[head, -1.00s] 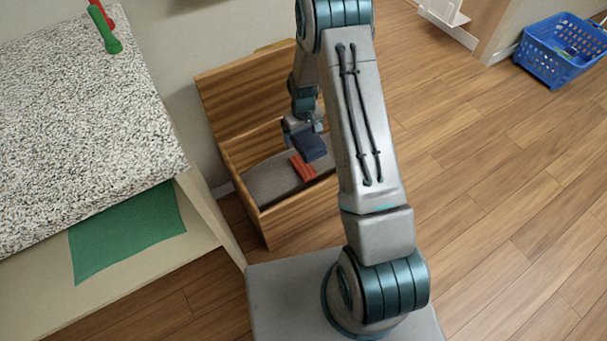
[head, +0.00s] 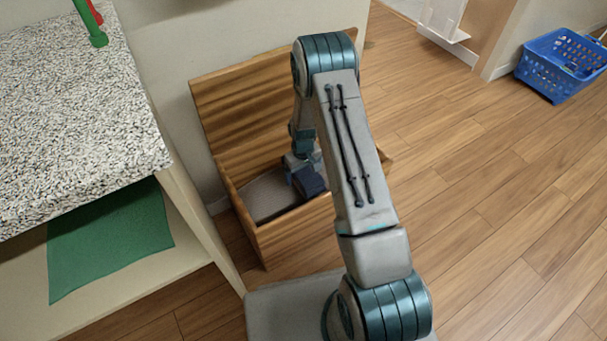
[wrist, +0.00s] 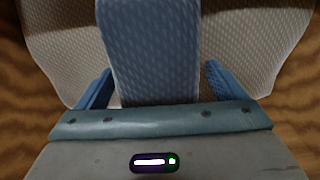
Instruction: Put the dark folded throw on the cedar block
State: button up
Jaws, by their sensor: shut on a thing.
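The dark folded throw (head: 312,181) is a small navy bundle held low inside an open wooden chest (head: 285,236). My gripper (head: 300,172) is shut on it. In the wrist view the throw (wrist: 150,50) looks blue and quilted, and it sits between the two blue fingers of my gripper (wrist: 157,88). Pale grey ribbed lining shows around and under the throw. The cedar block is not visible in either current view. I cannot tell whether the throw touches anything below it.
The chest's lid (head: 245,105) stands open against the wall. At left is a speckled counter (head: 70,120) with a green-handled item (head: 92,28), and a green cloth (head: 110,240) on the shelf below. A blue basket (head: 553,80) stands far right. The wooden floor between is clear.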

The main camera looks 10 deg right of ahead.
jog(key=shift+f, duration=0.2)
jog(key=o, duration=0.9)
jog(key=shift+r, duration=0.1)
